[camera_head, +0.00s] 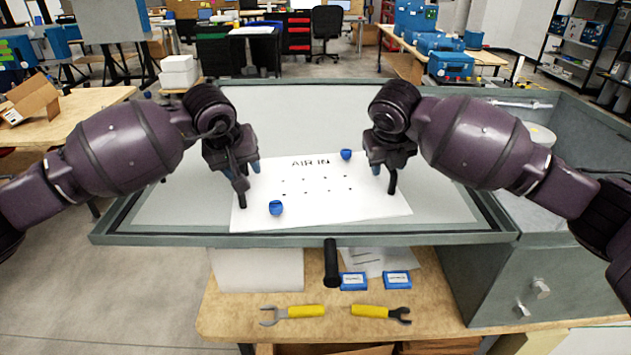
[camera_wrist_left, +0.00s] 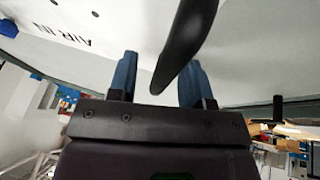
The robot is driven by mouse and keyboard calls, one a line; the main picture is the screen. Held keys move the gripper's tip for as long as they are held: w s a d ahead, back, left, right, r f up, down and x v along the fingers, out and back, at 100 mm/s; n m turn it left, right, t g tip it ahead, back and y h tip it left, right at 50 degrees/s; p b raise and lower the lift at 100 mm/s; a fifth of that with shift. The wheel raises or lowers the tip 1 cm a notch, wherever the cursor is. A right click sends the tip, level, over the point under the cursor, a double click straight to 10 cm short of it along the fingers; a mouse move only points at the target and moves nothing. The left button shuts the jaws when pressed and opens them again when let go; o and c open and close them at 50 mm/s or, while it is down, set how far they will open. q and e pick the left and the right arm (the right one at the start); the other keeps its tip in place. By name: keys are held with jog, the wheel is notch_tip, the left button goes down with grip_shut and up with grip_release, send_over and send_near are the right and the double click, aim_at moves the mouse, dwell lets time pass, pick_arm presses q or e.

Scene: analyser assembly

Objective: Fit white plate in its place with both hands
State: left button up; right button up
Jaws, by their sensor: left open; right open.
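The white plate (camera_head: 318,190), marked "AIR IN" with several small holes, lies slightly rotated on the grey panel inside the frame; its lettering also shows in the left wrist view (camera_wrist_left: 62,22). My left gripper (camera_head: 248,172) is at the plate's left edge, its blue fingers open. A black handle-like piece (camera_wrist_left: 188,40) shows between or in front of those fingers in the left wrist view; I cannot tell whether they touch it. My right gripper (camera_head: 386,168) is open at the plate's right edge, beside a similar dark upright piece (camera_head: 391,182). Its fingers are partly hidden.
Blue knobs stand at the plate's upper right (camera_head: 346,154) and lower left (camera_head: 276,208). The grey frame (camera_head: 300,239) surrounds the panel. A wooden bench below holds yellow-handled wrenches (camera_head: 305,311) and blue boxes (camera_head: 354,281). A grey cabinet (camera_head: 500,275) stands at the right.

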pick_arm(q)
grip_shut()
pick_arm(e)
grip_shut()
jog(key=shift+r, duration=0.1)
dwell(1.1)
